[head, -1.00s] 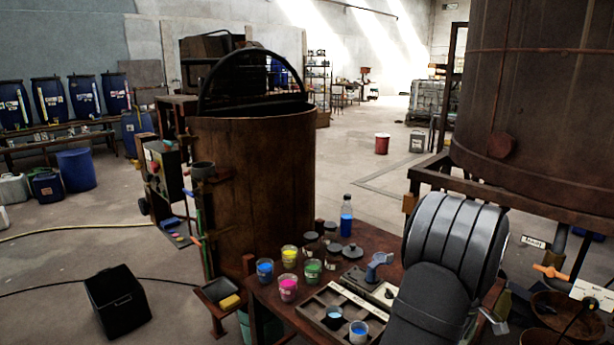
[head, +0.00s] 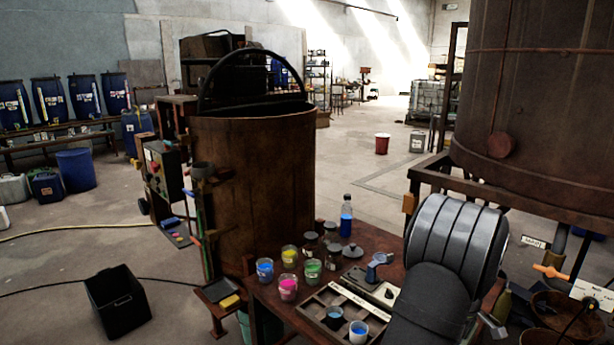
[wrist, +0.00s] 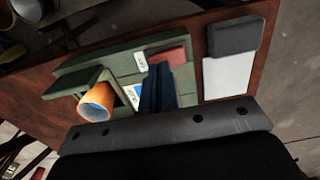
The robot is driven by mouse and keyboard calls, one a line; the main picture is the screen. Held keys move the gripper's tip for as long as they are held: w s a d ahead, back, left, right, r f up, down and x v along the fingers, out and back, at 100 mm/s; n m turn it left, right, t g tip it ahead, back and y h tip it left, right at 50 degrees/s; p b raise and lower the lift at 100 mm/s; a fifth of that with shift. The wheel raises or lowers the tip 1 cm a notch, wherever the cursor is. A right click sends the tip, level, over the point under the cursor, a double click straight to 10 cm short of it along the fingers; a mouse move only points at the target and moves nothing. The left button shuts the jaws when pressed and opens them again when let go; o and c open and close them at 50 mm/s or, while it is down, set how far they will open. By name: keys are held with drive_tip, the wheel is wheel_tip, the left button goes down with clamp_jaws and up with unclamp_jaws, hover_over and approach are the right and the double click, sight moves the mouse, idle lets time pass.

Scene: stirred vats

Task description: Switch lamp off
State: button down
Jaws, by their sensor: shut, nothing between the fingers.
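In the wrist view a green unit (wrist: 120,68) lies on the brown table. It carries an orange cylindrical part (wrist: 97,101) with a pale, bluish open end, small white labels, and a red block (wrist: 168,55), which may be the switch. I cannot tell for sure which part is the lamp or whether it is lit. My gripper (wrist: 159,70) is shut and empty, its dark blue fingers over the unit just below the red block. Touching or apart is not clear. In the head view my arm covers this part of the table, and the fingers are hidden.
A dark grey block (wrist: 233,37) and a white card (wrist: 230,78) lie to the right of the unit. In the head view, jars of paint such as the pink one (head: 288,289), a blue bottle (head: 346,217) and a compartment tray (head: 313,312) stand left of my arm.

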drive_tip(key=shift+f, duration=0.65)
drive_tip(key=shift+r, duration=3.55)
drive_tip(key=shift+f, duration=0.15)
drive_tip(key=shift+f, duration=3.35)
